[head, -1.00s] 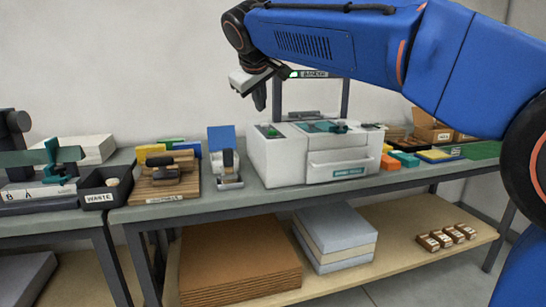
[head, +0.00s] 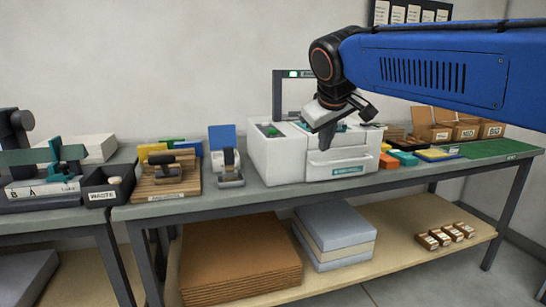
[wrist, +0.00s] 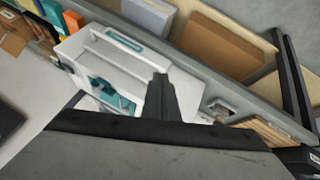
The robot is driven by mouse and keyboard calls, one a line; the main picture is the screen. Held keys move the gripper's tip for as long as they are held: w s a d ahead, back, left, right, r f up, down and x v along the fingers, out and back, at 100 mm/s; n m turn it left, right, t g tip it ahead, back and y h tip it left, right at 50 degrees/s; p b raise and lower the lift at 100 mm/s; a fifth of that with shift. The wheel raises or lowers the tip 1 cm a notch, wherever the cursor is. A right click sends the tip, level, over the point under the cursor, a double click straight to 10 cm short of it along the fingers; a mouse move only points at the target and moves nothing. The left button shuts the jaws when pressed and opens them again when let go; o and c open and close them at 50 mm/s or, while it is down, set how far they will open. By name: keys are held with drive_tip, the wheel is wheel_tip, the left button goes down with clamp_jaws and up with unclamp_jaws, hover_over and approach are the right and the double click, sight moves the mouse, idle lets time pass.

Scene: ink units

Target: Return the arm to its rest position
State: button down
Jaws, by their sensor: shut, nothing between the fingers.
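My gripper (head: 326,138) hangs at the end of my blue arm, in front of the white machine (head: 275,157) in the head view. Its fingers are together with nothing between them, pointing down. In the wrist view the dark fingers (wrist: 161,97) reach over the white machine (wrist: 130,70), which appears tilted there. My gripper hides part of the machine's top and front in the head view. I cannot tell how far the fingers are from the machine.
A black waste bin (head: 104,190), a wooden block stand (head: 165,182) and a small grey device (head: 230,172) stand left of the machine. Coloured blocks, a green mat (head: 500,149) and cardboard boxes (head: 432,128) lie to the right. The lower shelf holds brown sheets (head: 240,260).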

drive_tip(key=s+d+f+m+g, duration=0.1)
drive_tip(key=s+d+f+m, duration=0.1)
drive_tip(key=s+d+f, duration=0.3)
drive_tip(key=s+d+f+m, duration=0.2)
drive_tip(key=s+d+f, duration=0.3)
drive_tip(key=s+f, duration=0.7)
drive_tip(key=s+d+f+m+g, duration=0.1)
drive_tip(key=s+d+f+m, duration=0.1)
drive_tip(key=s+d+f, duration=0.3)
drive_tip(key=s+f, duration=0.4)
drive_tip(key=s, duration=0.2)
drive_tip(key=shift+d+f+g+y, duration=0.25)
drive_tip(key=shift+d+g+y, duration=0.05)
drive_tip(key=shift+y, duration=0.1)
drive_tip(key=shift+s, duration=0.1)
